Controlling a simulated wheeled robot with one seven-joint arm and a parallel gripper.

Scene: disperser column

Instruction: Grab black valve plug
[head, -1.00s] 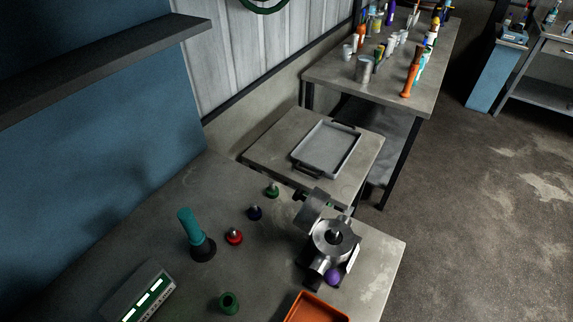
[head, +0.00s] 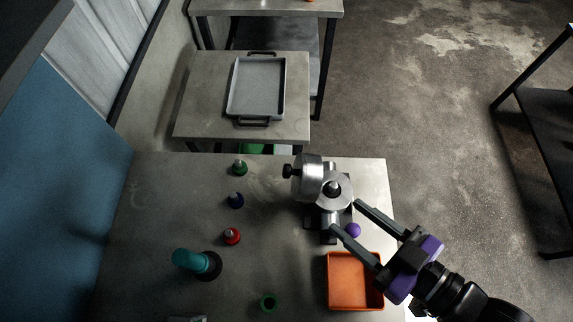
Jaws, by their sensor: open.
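A metal valve-like device (head: 311,182) stands at the right of the near table in the head view, its round top disc open to the camera. A second black knob (head: 288,171) sticks out from the device's left side; I cannot tell for certain which one is the valve plug. My gripper (head: 345,215) is open and empty, its two long fingers reaching in from the lower right toward the device. Contact with the device cannot be told.
A purple ball (head: 353,230) lies near the fingers. An orange tray (head: 331,284) is just below. A grey tray (head: 258,88) lies behind.

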